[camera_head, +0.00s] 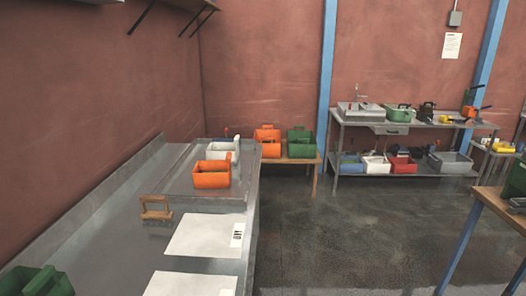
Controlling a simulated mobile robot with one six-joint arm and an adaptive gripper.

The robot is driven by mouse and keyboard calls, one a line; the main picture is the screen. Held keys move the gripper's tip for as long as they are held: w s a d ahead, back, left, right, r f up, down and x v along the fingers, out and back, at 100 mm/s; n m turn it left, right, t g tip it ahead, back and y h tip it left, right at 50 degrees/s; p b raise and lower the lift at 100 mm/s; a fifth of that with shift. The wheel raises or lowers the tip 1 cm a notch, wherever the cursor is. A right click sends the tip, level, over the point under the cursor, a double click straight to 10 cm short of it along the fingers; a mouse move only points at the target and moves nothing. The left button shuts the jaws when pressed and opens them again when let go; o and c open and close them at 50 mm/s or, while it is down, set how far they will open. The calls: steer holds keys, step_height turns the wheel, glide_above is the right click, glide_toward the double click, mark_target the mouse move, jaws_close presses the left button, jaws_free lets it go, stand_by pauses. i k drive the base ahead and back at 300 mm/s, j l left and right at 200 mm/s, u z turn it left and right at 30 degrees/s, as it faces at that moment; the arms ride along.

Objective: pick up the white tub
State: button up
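A white tub (229,147) stands on the raised metal part of the long bench at the left, just behind an orange tub (211,178). The orange tub hides part of its front. A second white tub (376,166) stands on the lower shelf of the workbench against the far wall, between a blue tub (350,165) and a red tub (403,165). My gripper is not in view.
The long metal bench (110,222) holds a wooden-handled brush (155,208), two flat white sheets or bags (205,236) and a green tub (38,282). A low wooden table behind has orange and green tubs. The dark floor (345,235) is open between the benches.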

mark_target(215, 150)
steer(key=i, duration=2)
steer(key=i+l+u, duration=0.15)
steer(key=i+u, duration=0.25)
steer(key=i, duration=0.25)
steer(key=i+l+u, duration=0.45)
steer(key=i, duration=0.2)
steer(key=i+l+u, duration=1)
steer(key=l+u, duration=0.15)
steer(key=l, duration=0.2)
steer(key=i+l+u, duration=0.2)
steer(key=l, duration=0.2)
steer(key=l+u, duration=0.25)
steer(key=l, duration=0.15)
steer(key=i, duration=0.05)
